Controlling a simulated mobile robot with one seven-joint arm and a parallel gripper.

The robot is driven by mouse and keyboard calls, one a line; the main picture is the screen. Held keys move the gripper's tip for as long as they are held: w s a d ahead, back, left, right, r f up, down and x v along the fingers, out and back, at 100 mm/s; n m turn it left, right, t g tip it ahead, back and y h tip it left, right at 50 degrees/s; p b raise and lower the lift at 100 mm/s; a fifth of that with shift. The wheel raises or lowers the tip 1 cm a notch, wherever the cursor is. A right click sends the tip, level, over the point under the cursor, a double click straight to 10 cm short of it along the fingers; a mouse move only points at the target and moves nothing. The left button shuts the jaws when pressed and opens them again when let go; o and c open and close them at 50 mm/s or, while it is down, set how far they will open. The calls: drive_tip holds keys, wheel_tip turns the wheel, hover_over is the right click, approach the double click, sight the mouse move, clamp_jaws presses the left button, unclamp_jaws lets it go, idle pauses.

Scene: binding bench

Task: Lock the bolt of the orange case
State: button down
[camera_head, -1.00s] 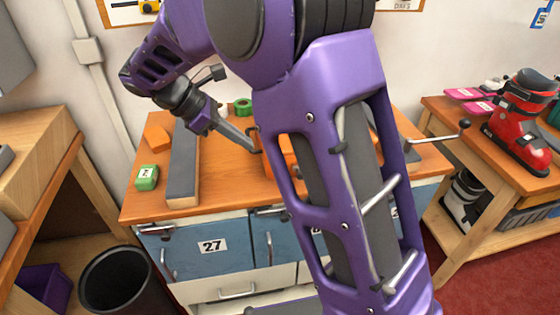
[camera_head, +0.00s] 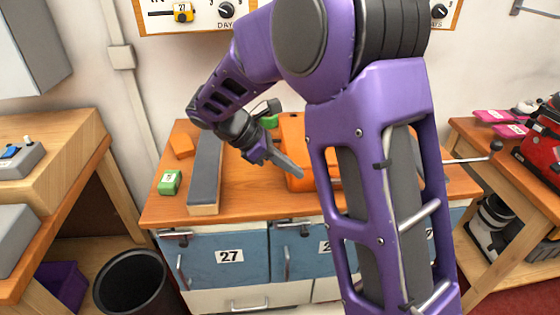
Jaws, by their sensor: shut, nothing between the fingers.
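The orange case (camera_head: 291,132) stands on the wooden bench top, partly hidden behind my purple arm. Its bolt cannot be made out. My gripper (camera_head: 298,172) is shut and empty, with its fingers pointing right and down at the front left side of the case. I cannot tell whether the fingertips touch the case.
Blue drawers (camera_head: 215,262) are under the bench (camera_head: 165,212). A black bin (camera_head: 130,282) stands on the floor at left.

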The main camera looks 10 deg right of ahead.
drive_tip(key=b+x, duration=0.1)
drive_tip(key=x, duration=0.5)
drive_tip(key=shift+d+f, duration=0.3)
drive_tip(key=d+p, duration=0.1)
drive_tip(key=d, duration=0.3)
drive_tip(key=p+v, duration=0.4)
drive_tip(key=v, duration=1)
